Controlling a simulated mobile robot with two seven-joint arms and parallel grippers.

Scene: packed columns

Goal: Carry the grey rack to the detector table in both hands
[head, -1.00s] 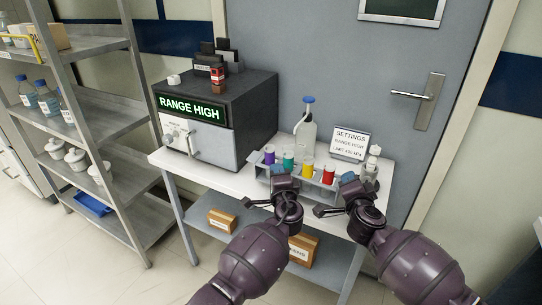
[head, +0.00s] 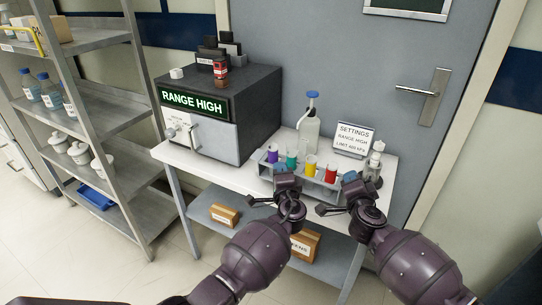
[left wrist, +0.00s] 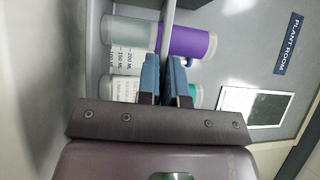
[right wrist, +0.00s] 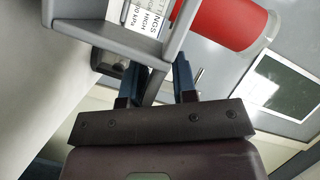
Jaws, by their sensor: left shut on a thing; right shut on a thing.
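The grey rack (head: 320,188) carries purple, teal, yellow and red columns, standing upright in a row. In the head view it appears at the front right of a white-topped table (head: 230,176). Whether it touches the top or hangs just above it, I cannot tell. My left gripper (head: 286,178) is shut on the rack near its purple end. The left wrist view shows the rack's wall (left wrist: 167,25) between the fingers, beside a purple column (left wrist: 188,41). My right gripper (head: 346,181) is shut on the red end. The right wrist view shows a red column (right wrist: 232,20) close by.
A dark box reading RANGE HIGH (head: 194,102) fills the table's left. A wash bottle (head: 310,132), a settings sign (head: 353,139) and a small pale-topped item (head: 375,163) stand behind the rack. Cartons (head: 224,215) sit on the lower shelf. A metal shelf unit (head: 125,113) stands left.

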